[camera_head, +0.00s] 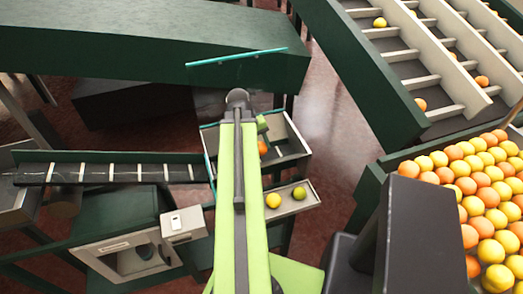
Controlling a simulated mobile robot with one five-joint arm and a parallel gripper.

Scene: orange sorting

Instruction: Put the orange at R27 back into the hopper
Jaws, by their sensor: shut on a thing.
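My green arm reaches up the middle of the picture and hides what lies under it. My gripper's fingers do not show; a short light-green part, which seems to be mine, sticks out right of the arm near its far end. An orange fruit (263,147) shows just below that part, at the grey compartment tray (296,141), close against the arm's edge. I cannot tell whether it is held or lies in the tray. The large green-walled bin (370,190) at right, possibly the hopper, is full of orange and yellow fruit. No R27 label is readable.
A small shelf (312,200) right of the arm holds a yellow fruit (273,200) and a yellow-green one (299,193). A slatted conveyor (110,180) lies left. A sloped fruit conveyor (415,82) stands upper right. Bare floor (335,120) shows between the tray and the conveyor.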

